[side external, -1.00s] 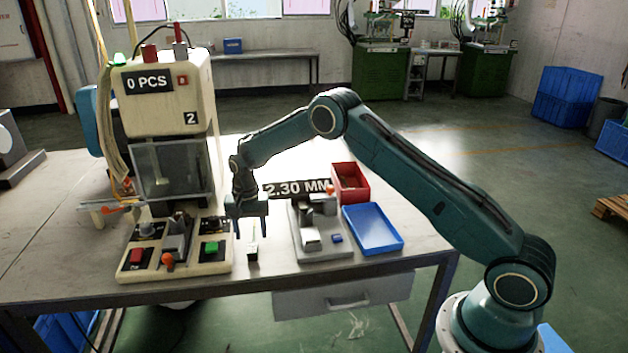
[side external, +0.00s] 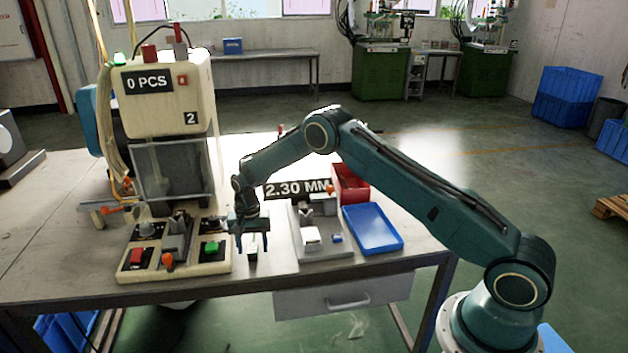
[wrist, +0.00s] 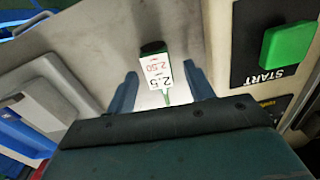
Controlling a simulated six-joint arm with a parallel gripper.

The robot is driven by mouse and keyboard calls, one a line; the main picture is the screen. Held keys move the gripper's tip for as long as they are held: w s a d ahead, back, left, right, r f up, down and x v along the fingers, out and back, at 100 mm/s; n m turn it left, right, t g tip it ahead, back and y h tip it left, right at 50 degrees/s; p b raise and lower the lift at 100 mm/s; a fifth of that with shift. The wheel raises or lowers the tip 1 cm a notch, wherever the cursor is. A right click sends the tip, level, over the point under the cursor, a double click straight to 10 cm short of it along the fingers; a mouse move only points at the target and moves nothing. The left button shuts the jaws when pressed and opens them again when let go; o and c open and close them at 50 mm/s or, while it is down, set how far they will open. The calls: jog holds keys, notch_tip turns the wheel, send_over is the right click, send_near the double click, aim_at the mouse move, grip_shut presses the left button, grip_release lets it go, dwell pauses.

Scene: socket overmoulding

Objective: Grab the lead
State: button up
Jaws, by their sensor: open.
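The lead (side external: 252,257) is a small piece with a black end and a pale upper part, near the table's front edge. The wrist view shows its black end (wrist: 153,47), a white tag with black and red figures, and a thin green strand. My gripper (side external: 252,246) is open just above the table, with one finger on each side of the lead. In the wrist view, my open fingers (wrist: 163,80) flank the tag with a gap on both sides. Whether the fingertips reach down to the black end is unclear.
The press with its control base (side external: 190,262) stands left of my gripper; its green START button (wrist: 288,45) is close by. A grey fixture (side external: 322,252) stands to the right. A blue tray (side external: 373,246) and red bin (side external: 350,184) lie beyond it.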

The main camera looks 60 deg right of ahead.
jog(key=c, duration=1.1)
jog(key=shift+r, duration=0.15)
notch_tip(320, 180, up, 20)
jog(key=shift+f, duration=0.1)
dwell(0.5)
